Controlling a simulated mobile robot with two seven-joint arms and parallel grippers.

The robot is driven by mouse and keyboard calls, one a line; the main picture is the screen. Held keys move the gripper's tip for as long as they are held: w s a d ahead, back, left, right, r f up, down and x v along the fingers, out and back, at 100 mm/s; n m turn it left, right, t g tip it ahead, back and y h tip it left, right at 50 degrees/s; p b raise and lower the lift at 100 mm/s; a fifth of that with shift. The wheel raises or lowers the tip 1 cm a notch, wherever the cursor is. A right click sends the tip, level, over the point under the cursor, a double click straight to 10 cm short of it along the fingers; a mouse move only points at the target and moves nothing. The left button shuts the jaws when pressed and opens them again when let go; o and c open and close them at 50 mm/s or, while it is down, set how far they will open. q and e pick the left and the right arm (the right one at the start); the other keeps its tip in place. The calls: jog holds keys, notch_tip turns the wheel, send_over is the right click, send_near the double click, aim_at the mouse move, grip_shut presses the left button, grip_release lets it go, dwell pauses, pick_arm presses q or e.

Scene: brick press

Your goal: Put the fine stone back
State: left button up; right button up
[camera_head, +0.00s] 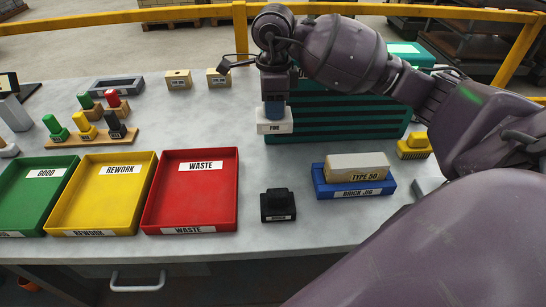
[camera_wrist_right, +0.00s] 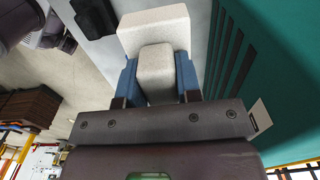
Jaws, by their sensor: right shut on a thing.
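The fine stone (camera_head: 275,127) is a pale block with a "FINE" label and a narrower grip on top. My right gripper (camera_head: 274,110) is shut on that grip, left of the dark green ribbed unit. In the right wrist view the pale stone (camera_wrist_right: 155,28) sits squarely between the blue fingers of the gripper (camera_wrist_right: 155,78). I cannot tell whether its underside touches the table. A black block (camera_head: 278,206) of similar shape, with a label too small to read, stands near the front edge. My left gripper does not show.
Green (camera_head: 70,162), yellow (camera_head: 147,165) and red (camera_head: 234,190) trays line the front left. A blue brick jig (camera_head: 330,190) with a pale brick (camera_head: 357,162) is front right. The ribbed unit (camera_head: 340,122) stands close beside the gripper. The table between the stone and red tray is clear.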

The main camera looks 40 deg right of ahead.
pick_arm(q)
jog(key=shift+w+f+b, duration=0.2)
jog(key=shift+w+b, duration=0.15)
jog(key=shift+b, duration=0.1)
pick_arm(e)
jog(key=shift+f, duration=7.55)
jog(key=shift+f, duration=0.15)
jog(key=o, duration=0.9)
jog(key=shift+c, duration=0.2)
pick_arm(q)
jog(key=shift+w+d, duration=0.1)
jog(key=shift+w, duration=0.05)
pick_arm(e)
jog(key=shift+o, duration=0.5)
jog(key=shift+r, duration=0.3)
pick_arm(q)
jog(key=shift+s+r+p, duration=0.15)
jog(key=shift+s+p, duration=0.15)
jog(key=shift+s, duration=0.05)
pick_arm(e)
notch_tip(320, 180, up, 12)
jog(key=shift+f, duration=0.15)
